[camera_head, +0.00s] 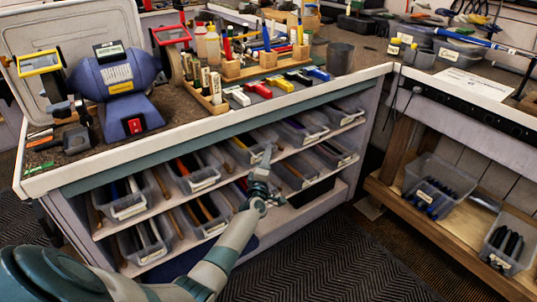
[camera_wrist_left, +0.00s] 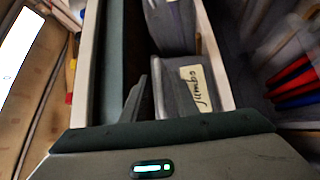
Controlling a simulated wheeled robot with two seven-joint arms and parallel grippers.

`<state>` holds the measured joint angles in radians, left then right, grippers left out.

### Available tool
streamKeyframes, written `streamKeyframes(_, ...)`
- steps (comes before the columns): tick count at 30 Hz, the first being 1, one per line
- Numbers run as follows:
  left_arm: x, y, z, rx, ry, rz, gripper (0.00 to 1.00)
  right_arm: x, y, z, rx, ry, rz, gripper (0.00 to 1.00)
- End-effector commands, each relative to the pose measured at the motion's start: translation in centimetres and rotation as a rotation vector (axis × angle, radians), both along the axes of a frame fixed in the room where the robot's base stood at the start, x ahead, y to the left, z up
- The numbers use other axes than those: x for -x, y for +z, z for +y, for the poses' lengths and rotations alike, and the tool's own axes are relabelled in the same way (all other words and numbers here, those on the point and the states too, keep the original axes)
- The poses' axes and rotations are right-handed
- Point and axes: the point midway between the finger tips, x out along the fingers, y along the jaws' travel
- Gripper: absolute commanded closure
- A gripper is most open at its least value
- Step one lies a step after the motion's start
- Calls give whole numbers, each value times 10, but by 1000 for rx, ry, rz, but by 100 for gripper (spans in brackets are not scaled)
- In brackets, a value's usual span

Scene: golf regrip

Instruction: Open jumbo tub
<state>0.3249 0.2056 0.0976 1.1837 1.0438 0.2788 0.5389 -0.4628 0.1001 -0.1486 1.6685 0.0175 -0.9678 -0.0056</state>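In the left wrist view, a grey tub with a cream label reading "Jumbo" (camera_wrist_left: 195,88) sits between two pale shelf edges, just ahead of my left gripper (camera_wrist_left: 155,90). The gripper's dark fingers look apart, with nothing seen held between them. In the head view my left gripper (camera_head: 268,158) is in front of the tub shelves, near the middle columns. The tub labels there are too small to read, so I cannot tell which tub is Jumbo. I cannot tell whether a finger touches the tub. My right gripper is not in view.
Clear tubs fill the two shelves (camera_head: 160,205) under the workbench (camera_head: 220,118). A blue machine (camera_head: 118,85) and wooden racks of bottles and tools stand on the bench. A side bench (camera_head: 470,110) at right has tubs (camera_head: 437,185) below. The floor in front (camera_head: 330,265) is clear.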

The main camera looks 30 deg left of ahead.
Motion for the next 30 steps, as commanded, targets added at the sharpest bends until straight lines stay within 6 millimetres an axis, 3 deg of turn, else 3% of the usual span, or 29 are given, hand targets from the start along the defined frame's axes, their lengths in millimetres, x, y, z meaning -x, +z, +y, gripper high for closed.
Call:
streamKeyframes(6, -14, 2, 6, -1, 1, 0, 73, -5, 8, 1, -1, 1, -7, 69)
streamKeyframes(16, -16, 3, 7, -1, 1, 0, 73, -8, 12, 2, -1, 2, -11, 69)
streamKeyframes(17, -16, 3, 7, 0, 1, 0, 76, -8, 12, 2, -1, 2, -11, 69)
streamKeyframes(20, -16, 3, 7, -1, 1, 0, 100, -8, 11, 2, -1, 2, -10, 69)
streamKeyframes(30, -16, 2, 7, 0, 1, 0, 100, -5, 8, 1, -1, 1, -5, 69)
